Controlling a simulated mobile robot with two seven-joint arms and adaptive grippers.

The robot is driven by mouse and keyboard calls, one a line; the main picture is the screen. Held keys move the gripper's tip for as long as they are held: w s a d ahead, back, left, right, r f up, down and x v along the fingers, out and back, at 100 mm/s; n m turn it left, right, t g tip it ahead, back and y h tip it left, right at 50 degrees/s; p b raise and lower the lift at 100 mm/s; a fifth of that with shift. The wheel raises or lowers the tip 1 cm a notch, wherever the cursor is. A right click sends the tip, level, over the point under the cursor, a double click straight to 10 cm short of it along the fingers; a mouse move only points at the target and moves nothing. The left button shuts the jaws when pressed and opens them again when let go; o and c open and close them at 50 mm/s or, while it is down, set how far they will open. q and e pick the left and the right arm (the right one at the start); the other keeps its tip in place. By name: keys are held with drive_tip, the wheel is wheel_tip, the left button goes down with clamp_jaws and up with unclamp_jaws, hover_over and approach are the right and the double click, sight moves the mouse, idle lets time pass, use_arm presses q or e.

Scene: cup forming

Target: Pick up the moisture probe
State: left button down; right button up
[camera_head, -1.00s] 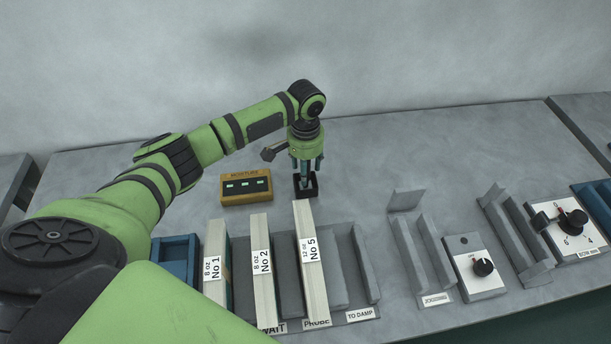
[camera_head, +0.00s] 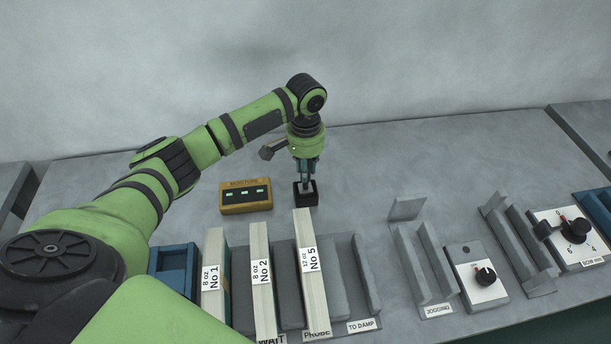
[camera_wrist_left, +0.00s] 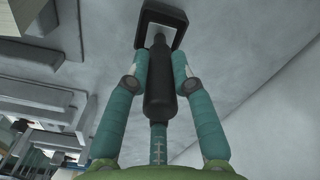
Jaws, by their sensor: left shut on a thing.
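The moisture probe (camera_wrist_left: 160,95) is a dark rod with a thick black body. In the left wrist view it lies between the two teal fingers of my left gripper (camera_wrist_left: 160,72), which is shut on it. Its far end points at the square black holder (camera_wrist_left: 148,14), and I cannot tell whether its tip is still inside. In the head view my left gripper (camera_head: 306,178) points down just above the holder (camera_head: 306,197). The probe is mostly hidden there by the fingers. My right gripper is not in view.
The yellow moisture meter (camera_head: 245,196) stands just left of the holder. Paper stacks labelled No 1 (camera_head: 213,276), No 2 (camera_head: 263,270) and No 5 (camera_head: 309,262) stand in front. A jogging rack (camera_head: 432,255) and a dial box (camera_head: 476,272) are to the right. The bench behind the holder is clear.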

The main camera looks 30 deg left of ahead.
use_arm(q)
drive_tip(key=w+d+r+b, duration=0.3)
drive_tip(key=w+d+r, duration=0.2)
drive_tip(key=d+r, duration=0.3)
drive_tip(key=shift+w+d+b, duration=0.35)
drive_tip(key=shift+d, duration=0.8)
